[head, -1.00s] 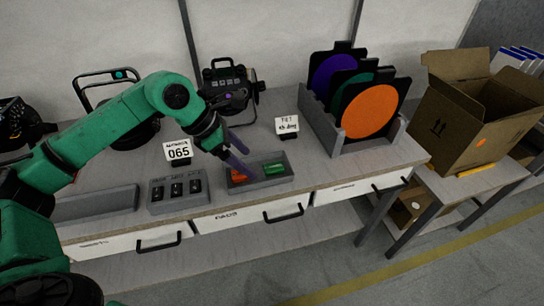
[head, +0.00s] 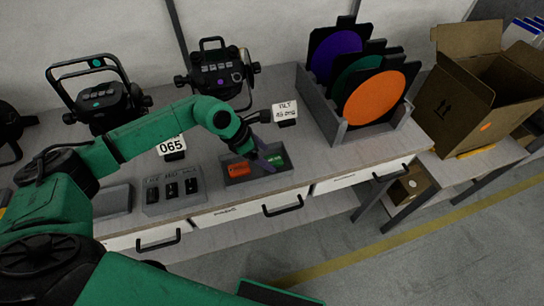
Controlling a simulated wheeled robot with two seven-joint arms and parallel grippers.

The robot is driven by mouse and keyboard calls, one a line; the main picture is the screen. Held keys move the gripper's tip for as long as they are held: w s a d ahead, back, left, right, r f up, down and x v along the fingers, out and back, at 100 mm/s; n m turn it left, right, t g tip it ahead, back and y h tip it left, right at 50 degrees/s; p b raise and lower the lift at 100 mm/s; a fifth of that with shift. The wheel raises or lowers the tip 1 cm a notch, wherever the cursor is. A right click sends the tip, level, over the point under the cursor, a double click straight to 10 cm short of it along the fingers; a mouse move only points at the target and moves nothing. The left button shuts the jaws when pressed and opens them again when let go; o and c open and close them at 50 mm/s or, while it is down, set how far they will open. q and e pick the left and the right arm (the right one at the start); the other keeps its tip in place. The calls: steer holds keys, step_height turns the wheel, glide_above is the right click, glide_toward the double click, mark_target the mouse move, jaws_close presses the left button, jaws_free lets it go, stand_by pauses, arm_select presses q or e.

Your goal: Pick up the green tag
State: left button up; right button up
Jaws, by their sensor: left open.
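The green tag (head: 279,161) lies in the right part of a small grey tray (head: 258,181) on the bench. An orange tag (head: 238,169) lies in the left part of the same tray. My left gripper (head: 266,161) is open, with its purple fingers pointing down at the green tag and covering part of it. I cannot tell whether the fingers touch the tag or are around it. My right gripper is not in view.
A rack with coloured discs (head: 374,98) and a cardboard box (head: 450,110) are to the right.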

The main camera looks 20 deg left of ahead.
arm_select(q)
steer(key=shift+x, duration=0.9)
steer(key=shift+r, duration=0.1)
jaws_close()
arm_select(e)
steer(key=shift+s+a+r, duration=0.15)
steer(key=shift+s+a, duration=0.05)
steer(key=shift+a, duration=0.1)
arm_select(q)
steer(key=shift+r, duration=0.1)
